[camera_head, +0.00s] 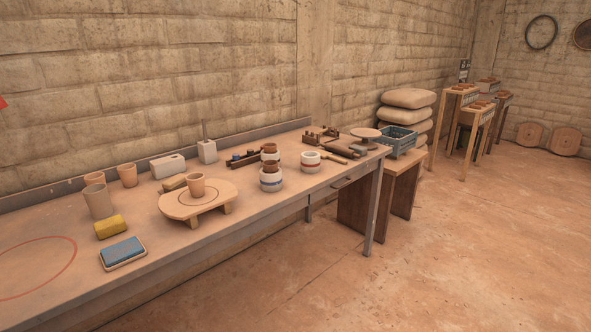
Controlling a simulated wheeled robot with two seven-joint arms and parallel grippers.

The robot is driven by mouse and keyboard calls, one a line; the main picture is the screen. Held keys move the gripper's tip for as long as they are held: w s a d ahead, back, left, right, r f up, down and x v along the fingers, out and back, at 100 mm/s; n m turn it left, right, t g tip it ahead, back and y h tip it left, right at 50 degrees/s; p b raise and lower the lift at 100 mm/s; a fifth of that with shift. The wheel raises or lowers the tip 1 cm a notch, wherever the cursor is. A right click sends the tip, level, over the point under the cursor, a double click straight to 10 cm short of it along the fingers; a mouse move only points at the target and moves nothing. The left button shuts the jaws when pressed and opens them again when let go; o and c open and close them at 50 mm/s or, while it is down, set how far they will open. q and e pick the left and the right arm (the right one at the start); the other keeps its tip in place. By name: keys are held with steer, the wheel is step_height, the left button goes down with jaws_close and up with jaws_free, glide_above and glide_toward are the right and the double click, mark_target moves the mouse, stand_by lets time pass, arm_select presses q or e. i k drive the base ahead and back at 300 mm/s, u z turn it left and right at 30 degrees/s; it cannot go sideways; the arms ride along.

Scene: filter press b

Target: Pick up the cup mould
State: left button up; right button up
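Round white moulds stand on the long workbench (245,222). I cannot tell which one is the cup mould. Neither of my grippers is in view.
A low round wooden stand (172,207) holds a clay cup (196,184). Clay cups (97,202), a yellow sponge (110,227), a blue-topped block (123,253) and white blocks (167,166) share the bench. A blue crate (399,141) sits beyond. The floor in front (450,250) is clear.

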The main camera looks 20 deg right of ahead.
mark_target(309, 160)
steer(key=z, duration=0.65)
steer(key=i, duration=0.65)
steer(key=z, duration=0.6)
steer(key=i, duration=0.8)
steer(key=u, duration=0.35)
